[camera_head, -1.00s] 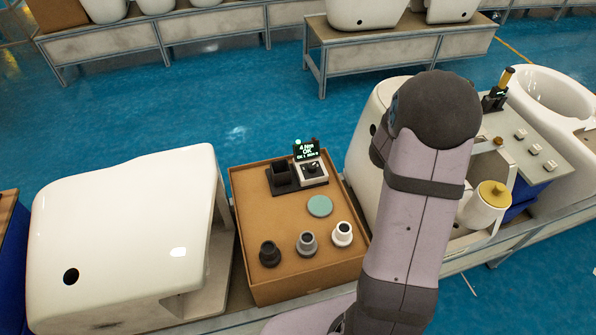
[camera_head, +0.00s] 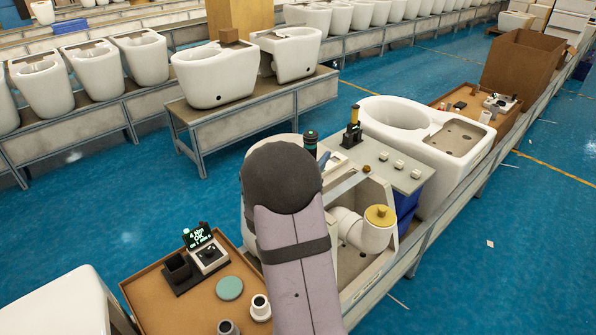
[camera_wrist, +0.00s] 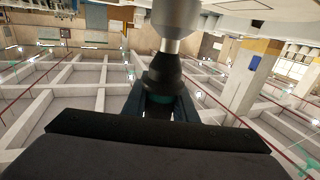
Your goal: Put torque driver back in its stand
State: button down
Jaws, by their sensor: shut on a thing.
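In the wrist view my gripper (camera_wrist: 162,105) is shut on the torque driver (camera_wrist: 164,72), a dark tapered body with a teal band between the fingers. A silver shaft and a pale grey cylinder extend from it to the top edge. In the head view my arm hides the gripper. A black cylinder with a teal ring (camera_head: 311,141), seemingly the driver, stands up behind my arm. The black stand (camera_head: 178,270), with an open square holder, is on the brown tray at lower left. It is left of a controller (camera_head: 207,252) with a lit green display.
The brown tray (camera_head: 150,302) also holds a teal disc (camera_head: 229,288) and round fittings (camera_head: 260,306). Right of my arm are a white toilet with a yellow-capped cylinder (camera_head: 379,216), and a grey shelf (camera_head: 395,178) bearing a yellow-handled tool (camera_head: 354,117) in a black holder.

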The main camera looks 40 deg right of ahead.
jog(key=w+a+f+n+t+y+b, duration=0.4)
jog(key=w+a, duration=0.4)
jog(key=a, duration=0.4)
jog(key=w+a+f+n+t+y+b, duration=0.3)
jog(key=w+a, duration=0.5)
jog(key=a, duration=0.5)
jog(key=w+a+f+n+t+y+b, duration=0.4)
jog(key=w+a+f+y+b, duration=0.2)
jog(key=a, duration=0.7)
jog(key=shift+w+f+n+t+b, duration=0.3)
jog(key=shift+w+f+t+b, duration=0.1)
jog(key=shift+w+f+b, duration=0.4)
jog(key=shift+a+r, duration=0.1)
jog(key=shift+w+f+b, duration=0.1)
jog(key=shift+f+b, duration=1.7)
jog(key=shift+f, duration=0.2)
jog(key=shift+f+b, duration=0.15)
jog(key=shift+b, duration=0.25)
jog(key=shift+f, duration=0.15)
notch_tip(320, 180, down, 8)
jog(key=b, duration=0.6)
jog(key=shift+r+b, duration=0.2)
jog(key=shift+b, duration=0.2)
